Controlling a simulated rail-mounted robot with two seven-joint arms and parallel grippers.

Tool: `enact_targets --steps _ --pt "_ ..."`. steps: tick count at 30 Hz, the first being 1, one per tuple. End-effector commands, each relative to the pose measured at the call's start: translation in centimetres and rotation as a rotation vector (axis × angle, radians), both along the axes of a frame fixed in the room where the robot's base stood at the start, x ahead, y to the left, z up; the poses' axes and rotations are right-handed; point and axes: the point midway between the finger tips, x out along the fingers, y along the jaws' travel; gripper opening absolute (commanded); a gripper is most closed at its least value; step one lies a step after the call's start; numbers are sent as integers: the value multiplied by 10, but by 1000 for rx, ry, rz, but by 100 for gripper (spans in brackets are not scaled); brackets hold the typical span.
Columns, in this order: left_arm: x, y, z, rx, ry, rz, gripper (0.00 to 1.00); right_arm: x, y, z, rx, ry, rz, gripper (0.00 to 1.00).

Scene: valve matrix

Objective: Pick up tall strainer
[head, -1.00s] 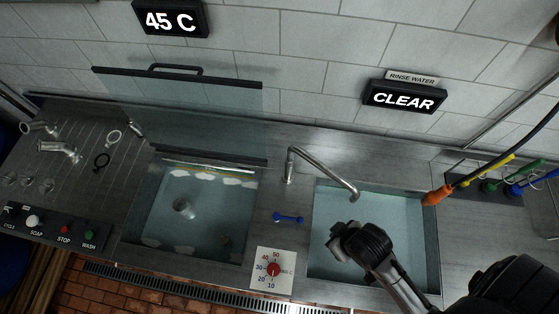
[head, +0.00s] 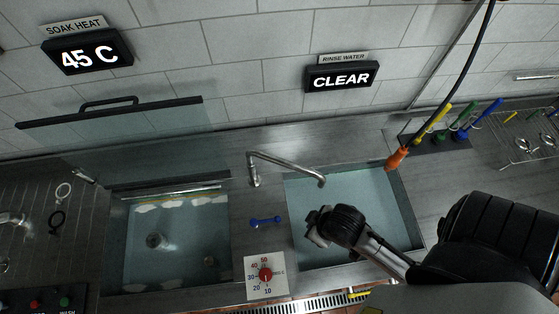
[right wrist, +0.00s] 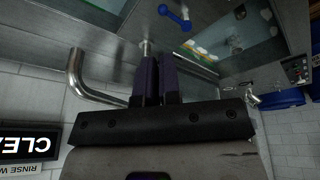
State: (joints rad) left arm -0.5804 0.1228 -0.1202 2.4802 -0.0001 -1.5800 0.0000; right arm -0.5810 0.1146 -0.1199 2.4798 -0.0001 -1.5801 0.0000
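Two metal pieces lie in the water of the left basin in the head view: a bright cylindrical piece (head: 156,241) and a smaller, dimmer one (head: 209,262). I cannot tell which, if either, is the tall strainer. My right gripper (head: 314,228) is over the left part of the right basin, well to the right of both pieces. In the right wrist view its two dark fingers (right wrist: 158,78) are close together with nothing visible between them. My left gripper is out of view.
The left basin (head: 116,245) has a raised glass panel (head: 115,112) behind it. An orange-tipped hose (head: 397,158) hangs at the right. Colored-handled brushes (head: 465,122) stand behind.

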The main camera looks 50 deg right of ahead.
Motion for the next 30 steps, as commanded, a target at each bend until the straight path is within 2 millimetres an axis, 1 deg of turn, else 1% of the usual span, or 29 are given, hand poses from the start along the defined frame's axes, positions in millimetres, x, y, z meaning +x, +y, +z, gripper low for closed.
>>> enact_targets --steps 1,2,13,27,30 --pt "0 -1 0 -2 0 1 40 0 0 0 -1 0 1 10" --pt "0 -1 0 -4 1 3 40 0 0 0 -2 0 2 12" --pt "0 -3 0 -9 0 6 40 0 -3 0 -11 -1 7 48" --pt "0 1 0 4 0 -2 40 0 -1 0 -4 -2 3 93" --pt "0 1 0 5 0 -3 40 1 0 0 -1 -1 2 100"
